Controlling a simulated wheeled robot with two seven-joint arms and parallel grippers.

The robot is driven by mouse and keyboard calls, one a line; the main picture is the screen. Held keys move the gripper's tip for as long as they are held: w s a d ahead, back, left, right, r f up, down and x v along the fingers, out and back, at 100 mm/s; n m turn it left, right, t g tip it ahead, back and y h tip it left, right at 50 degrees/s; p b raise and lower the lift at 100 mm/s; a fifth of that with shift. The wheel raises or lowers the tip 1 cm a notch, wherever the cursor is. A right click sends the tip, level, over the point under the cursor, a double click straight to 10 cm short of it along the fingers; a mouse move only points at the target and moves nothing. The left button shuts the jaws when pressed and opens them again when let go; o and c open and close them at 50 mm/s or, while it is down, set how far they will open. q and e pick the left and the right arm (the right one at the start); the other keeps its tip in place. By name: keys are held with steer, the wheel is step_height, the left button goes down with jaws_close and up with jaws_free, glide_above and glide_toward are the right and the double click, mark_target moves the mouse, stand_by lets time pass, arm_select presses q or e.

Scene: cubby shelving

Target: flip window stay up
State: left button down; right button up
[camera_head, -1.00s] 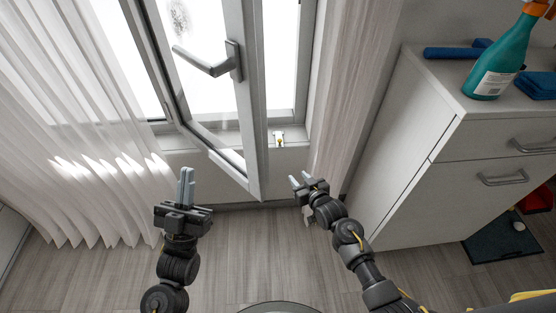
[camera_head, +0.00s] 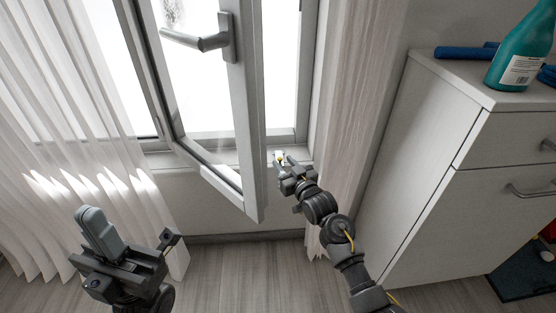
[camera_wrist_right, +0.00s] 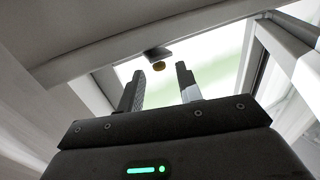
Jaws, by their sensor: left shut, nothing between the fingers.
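The window stay (camera_head: 279,156) is a small white and yellow fitting on the sill, beside the open window sash (camera_head: 252,120). In the right wrist view it appears as a dark plate with a yellow-brown knob (camera_wrist_right: 158,65). My right gripper (camera_head: 286,165) is at the stay and partly hides it. In its wrist view the fingers (camera_wrist_right: 157,80) are apart, and the knob shows between and beyond their tips. I cannot tell whether they touch it. My left gripper (camera_head: 92,214) is shut and empty, low at the left in front of the curtain.
The sash with its grey handle (camera_head: 205,40) stands open into the room, left of my right gripper. Curtains hang on the left (camera_head: 50,130) and right (camera_head: 350,110). A white cabinet (camera_head: 425,150) with a teal spray bottle (camera_head: 512,60) stands at the right.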

mark_target(281, 160)
steer(key=shift+b+x, duration=0.95)
steer(key=shift+x, duration=1.75)
jaws_close()
